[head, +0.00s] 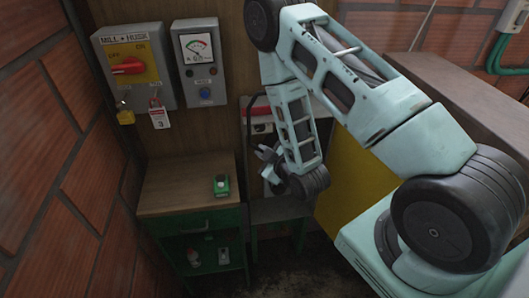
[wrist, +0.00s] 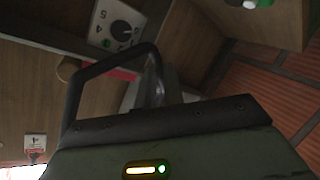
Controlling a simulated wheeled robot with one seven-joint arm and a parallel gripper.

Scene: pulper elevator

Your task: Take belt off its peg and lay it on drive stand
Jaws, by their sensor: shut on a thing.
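The belt is a black loop (wrist: 76,95); in the head view a thin dark curve of it (head: 249,112) shows above my gripper. My gripper (head: 266,156) is shut on the belt, and its grey fingers (wrist: 158,78) meet the loop near one corner in the wrist view. A wooden peg (wrist: 68,70) sticks out of the wooden panel and appears just outside the loop's edge; I cannot tell the depth between them. A low grey-topped stand with green legs (head: 278,210), probably the drive stand, is below my gripper and partly hidden by my arm.
A green cabinet with a wooden top (head: 170,195) stands left of the stand and carries a small green push-button box (head: 221,185). A mill switch box (head: 134,65) and a meter box (head: 199,62) hang on the panel. A brick wall (head: 45,150) bounds the left.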

